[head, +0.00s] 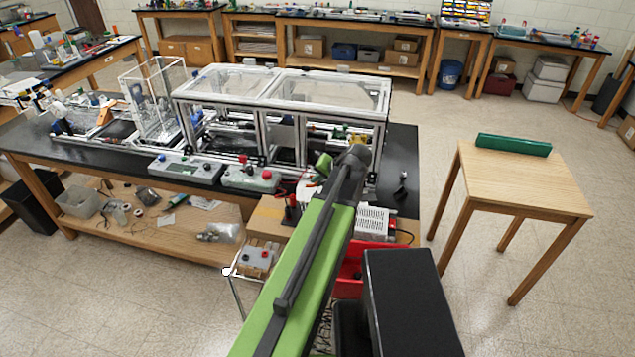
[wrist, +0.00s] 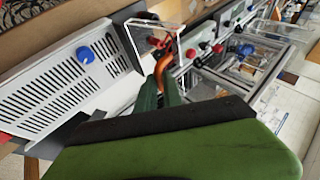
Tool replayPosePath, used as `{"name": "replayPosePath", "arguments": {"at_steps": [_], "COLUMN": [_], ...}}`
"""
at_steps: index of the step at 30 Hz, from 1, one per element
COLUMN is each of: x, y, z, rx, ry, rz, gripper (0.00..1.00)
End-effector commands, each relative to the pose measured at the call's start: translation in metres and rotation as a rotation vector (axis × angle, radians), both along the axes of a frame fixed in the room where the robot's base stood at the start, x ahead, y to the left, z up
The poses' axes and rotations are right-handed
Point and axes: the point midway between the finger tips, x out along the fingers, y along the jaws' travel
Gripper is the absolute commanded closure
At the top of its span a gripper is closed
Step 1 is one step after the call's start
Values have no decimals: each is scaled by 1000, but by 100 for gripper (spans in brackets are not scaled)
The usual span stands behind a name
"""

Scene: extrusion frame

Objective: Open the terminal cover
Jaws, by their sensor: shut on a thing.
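In the wrist view, a clear panel with thin white edges, which looks like the terminal cover (wrist: 131,45), stands tilted beside the end of a white slotted power supply (wrist: 50,95). My gripper (wrist: 163,72), with dark green fingers and an orange part at the tips, reaches to the cover's edge and appears shut on it. The exact contact is small and partly hidden by the fingers. In the head view the power supply (head: 375,222) shows right of my green arm. The arm hides my fingertips and the cover there.
A clear-topped extrusion frame (head: 283,88) stands on the black bench behind. Grey control boxes (head: 250,178) with knobs sit at its front. A red bin (head: 349,272) is below my arm. A wooden table (head: 525,180) with a green object stands right, with open floor between.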

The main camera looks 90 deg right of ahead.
Motion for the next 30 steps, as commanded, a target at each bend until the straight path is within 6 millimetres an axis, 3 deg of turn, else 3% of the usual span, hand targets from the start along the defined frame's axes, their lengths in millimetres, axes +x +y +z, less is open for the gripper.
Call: {"name": "replayPosePath", "arguments": {"at_steps": [1, 8, 9, 13, 25, 30], "x": [-8, -9, -9, -9, -6, -5], "y": [2, 2, 2, 1, 1, 7], "z": [-3, -3, -3, -3, -1, 11], "rx": [5, 4, 3, 3, 2, 2], "ry": [18, 19, 17, 17, 13, 12], "rz": [-6, -9, -10, -10, -7, -3], "gripper": [100, 100, 85, 68, 68, 68]}}
